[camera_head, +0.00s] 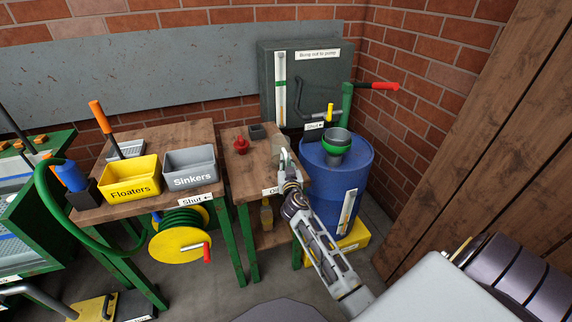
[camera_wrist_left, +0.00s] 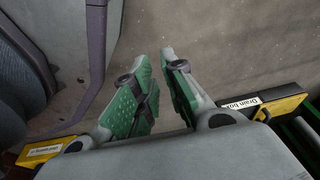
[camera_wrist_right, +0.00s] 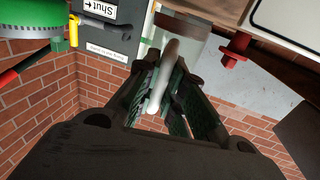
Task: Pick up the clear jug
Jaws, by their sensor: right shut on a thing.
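The clear jug (camera_head: 279,152) stands on the small wooden table, faint and see-through, partly hidden behind my right gripper (camera_head: 287,163). In the right wrist view the jug's clear body (camera_wrist_right: 190,32) lies beyond the fingers, and its pale handle (camera_wrist_right: 166,75) runs between them. My right gripper (camera_wrist_right: 165,105) is shut on the handle. My left gripper (camera_wrist_left: 156,58) shows in its own wrist view, empty over the floor, with a gap between its green pads. It does not show in the head view.
A blue barrel (camera_head: 333,185) with a green-rimmed funnel (camera_head: 338,142) stands close right of the table. A red valve (camera_head: 241,145) and a dark block (camera_head: 257,131) share the tabletop. Yellow (camera_head: 131,180) and grey (camera_head: 190,168) bins stand left. A brick wall rises behind.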

